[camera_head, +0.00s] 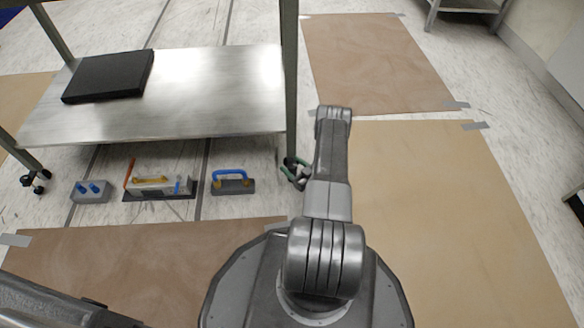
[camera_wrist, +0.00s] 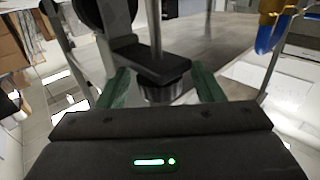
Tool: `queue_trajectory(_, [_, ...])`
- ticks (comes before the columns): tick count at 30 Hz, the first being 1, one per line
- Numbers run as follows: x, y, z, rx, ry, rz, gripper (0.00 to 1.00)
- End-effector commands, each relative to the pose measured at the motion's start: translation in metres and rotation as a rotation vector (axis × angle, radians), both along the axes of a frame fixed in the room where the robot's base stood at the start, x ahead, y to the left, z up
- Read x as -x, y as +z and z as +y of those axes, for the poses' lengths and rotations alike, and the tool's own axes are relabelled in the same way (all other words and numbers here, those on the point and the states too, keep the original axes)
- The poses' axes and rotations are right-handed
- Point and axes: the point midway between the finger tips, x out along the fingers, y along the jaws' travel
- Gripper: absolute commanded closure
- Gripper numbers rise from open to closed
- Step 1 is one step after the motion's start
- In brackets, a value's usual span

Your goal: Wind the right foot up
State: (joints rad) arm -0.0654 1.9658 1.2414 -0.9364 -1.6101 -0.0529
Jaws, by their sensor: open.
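The right foot (camera_wrist: 165,92) shows in the wrist view as a dark round ribbed knob below a black bracket (camera_wrist: 150,62). A thin rod rises above the bracket. My gripper (camera_wrist: 162,82) is open, with one green finger on each side of the knob. I cannot tell whether either finger touches it. In the head view my gripper (camera_head: 296,170) is low by the right front leg (camera_head: 289,90) of the metal table, and my arm hides part of that area. The left foot (camera_head: 36,181) is black and stands at the left front leg.
The metal table's lower shelf (camera_head: 220,90) holds a flat black box (camera_head: 108,76). On the floor before it are a grey block with blue pegs (camera_head: 91,191), a tool tray (camera_head: 160,187) and a blue-handled block (camera_head: 233,182). Brown sheets (camera_head: 450,200) cover open floor at right.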

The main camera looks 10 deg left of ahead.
Motion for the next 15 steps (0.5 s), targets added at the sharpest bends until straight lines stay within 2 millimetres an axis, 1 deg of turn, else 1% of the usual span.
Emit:
queue_trajectory(3, [-0.0021,0.0,0.0035,0.001,0.0,-0.001,0.39])
queue_trajectory(10, [-0.0023,0.0004,0.0036,0.0,-0.001,0.0,0.39])
queue_trajectory(11, [-0.0023,0.0004,0.0035,0.0,-0.001,0.0,0.43])
queue_trajectory(12, [-0.0023,0.0004,0.0035,0.0,-0.001,0.0,0.51])
queue_trajectory(14, [-0.0021,0.0003,0.0035,0.0,0.0,0.0,0.62])
queue_trajectory(15, [-0.0022,0.0003,0.0035,0.0,-0.001,0.0,0.7])
